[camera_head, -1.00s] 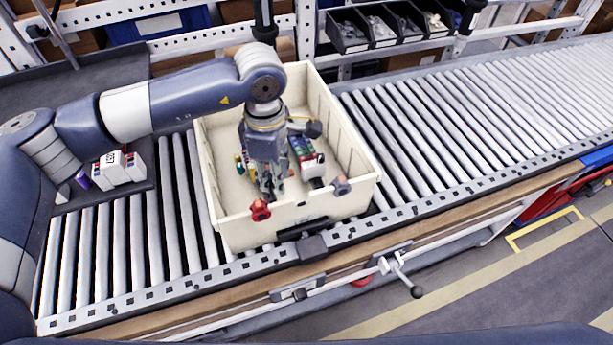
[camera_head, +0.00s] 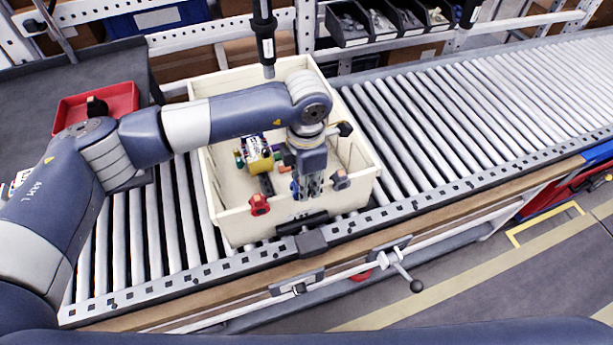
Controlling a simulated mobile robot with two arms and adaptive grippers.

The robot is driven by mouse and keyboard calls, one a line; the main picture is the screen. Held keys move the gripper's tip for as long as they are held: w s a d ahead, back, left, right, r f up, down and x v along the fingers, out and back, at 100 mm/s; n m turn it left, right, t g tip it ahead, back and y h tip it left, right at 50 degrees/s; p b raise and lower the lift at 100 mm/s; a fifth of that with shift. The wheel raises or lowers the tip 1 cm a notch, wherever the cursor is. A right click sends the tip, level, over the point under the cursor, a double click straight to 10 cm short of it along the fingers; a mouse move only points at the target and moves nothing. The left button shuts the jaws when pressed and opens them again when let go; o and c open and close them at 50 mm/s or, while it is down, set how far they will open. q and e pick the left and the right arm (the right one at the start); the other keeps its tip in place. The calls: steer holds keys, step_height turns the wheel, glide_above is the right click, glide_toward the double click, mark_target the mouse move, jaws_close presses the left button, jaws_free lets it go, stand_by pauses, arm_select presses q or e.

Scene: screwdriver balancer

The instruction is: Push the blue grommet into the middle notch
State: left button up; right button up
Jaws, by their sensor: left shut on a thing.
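The cream crate (camera_head: 228,222) stands on the roller conveyor. Its front wall holds a red grommet (camera_head: 259,204) on the left and a grey grommet (camera_head: 340,180) on the right. My left gripper (camera_head: 305,195) points down at the front wall between these two, where the middle notch is hidden behind the fingers. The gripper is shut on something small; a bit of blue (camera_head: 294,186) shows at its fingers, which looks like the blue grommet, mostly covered. I cannot tell whether it touches the notch. My right gripper is not in view.
Small coloured parts and a yellow item (camera_head: 259,160) lie inside the crate. A screwdriver (camera_head: 264,45) hangs above its back edge. A red tray (camera_head: 123,98) sits at the left. Dark bins (camera_head: 350,24) stand behind. Rollers to the right are clear.

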arm_select(q)
steer(key=shift+f, duration=0.3)
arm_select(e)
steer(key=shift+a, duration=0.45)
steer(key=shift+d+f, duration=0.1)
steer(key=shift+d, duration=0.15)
arm_select(q)
steer(key=shift+f+b, duration=0.2)
steer(key=shift+b, duration=0.15)
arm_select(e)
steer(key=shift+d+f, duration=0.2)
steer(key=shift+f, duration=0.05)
arm_select(q)
steer(key=shift+f+b, duration=0.25)
steer(key=shift+b, duration=0.15)
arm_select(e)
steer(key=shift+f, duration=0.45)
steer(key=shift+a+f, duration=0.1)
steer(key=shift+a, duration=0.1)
arm_select(q)
steer(key=shift+f+b, duration=0.4)
steer(key=shift+b, duration=0.05)
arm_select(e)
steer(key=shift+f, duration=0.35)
arm_select(q)
steer(key=shift+w, duration=0.1)
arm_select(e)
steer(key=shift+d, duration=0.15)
